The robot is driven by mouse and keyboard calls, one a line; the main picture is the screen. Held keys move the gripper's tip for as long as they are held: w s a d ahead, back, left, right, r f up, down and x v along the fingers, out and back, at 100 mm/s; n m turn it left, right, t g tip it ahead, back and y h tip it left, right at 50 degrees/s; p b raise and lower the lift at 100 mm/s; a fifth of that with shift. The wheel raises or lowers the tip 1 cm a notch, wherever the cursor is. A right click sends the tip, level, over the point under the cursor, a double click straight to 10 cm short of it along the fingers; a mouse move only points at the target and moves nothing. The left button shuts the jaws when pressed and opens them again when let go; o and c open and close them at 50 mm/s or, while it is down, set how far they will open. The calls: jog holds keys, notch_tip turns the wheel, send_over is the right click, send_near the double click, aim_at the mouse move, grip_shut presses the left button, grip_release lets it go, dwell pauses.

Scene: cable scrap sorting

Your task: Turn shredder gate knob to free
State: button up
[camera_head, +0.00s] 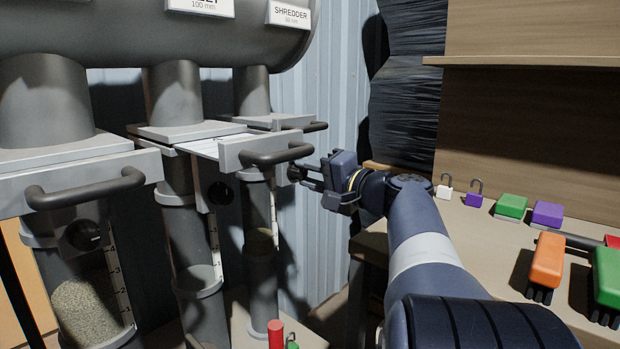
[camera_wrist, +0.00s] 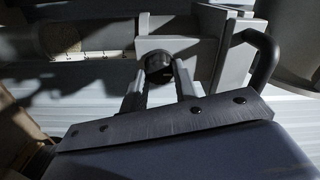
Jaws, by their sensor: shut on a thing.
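The dark round knob (camera_head: 293,172) is on the rearmost, right-hand gate, below the SHREDDER label (camera_head: 289,14). My gripper (camera_head: 304,178) reaches it from the right. In the wrist view the knob (camera_wrist: 158,64) sits between the two pale fingertips of my gripper (camera_wrist: 160,78), which are shut on it. The fingers partly cover the knob, and I cannot read its turned position. The dark handle (camera_head: 311,127) of this gate is above the gripper; in the wrist view a handle (camera_wrist: 265,58) curves close to the right finger.
Two other gates have dark handles (camera_head: 275,154) and knobs (camera_head: 220,193), at the left and middle. A workbench (camera_head: 480,235) at right carries padlocks, green and purple blocks and brushes. A red cylinder (camera_head: 276,334) stands low in front.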

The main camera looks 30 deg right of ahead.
jog(key=o, duration=1)
jog(key=shift+p+v, duration=1.2)
jog(key=shift+v, duration=4.15)
